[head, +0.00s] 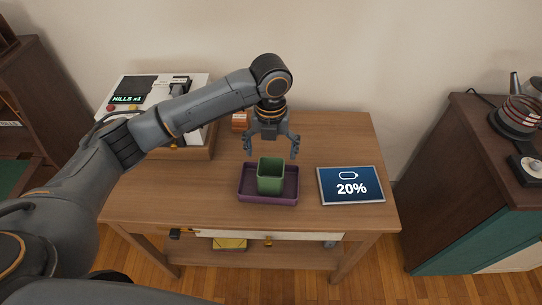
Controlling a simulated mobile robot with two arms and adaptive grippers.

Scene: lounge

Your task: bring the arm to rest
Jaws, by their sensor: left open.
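My left arm comes in from the left and reaches over the wooden table (215,208). My left gripper (271,153) points down with its fingers spread, open and empty. It is above and just behind a green cup (270,178). The cup stands upright in a purple tray (285,198) on the table. I cannot tell the exact gap between the fingertips and the cup. My right gripper does not show.
A screen reading 20% (351,186) lies to the right of the tray. A white machine (130,90) stands at the back left, partly behind my arm. A small orange box (239,122) is at the back. A dark cabinet (470,180) stands at the right. The table's front left is clear.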

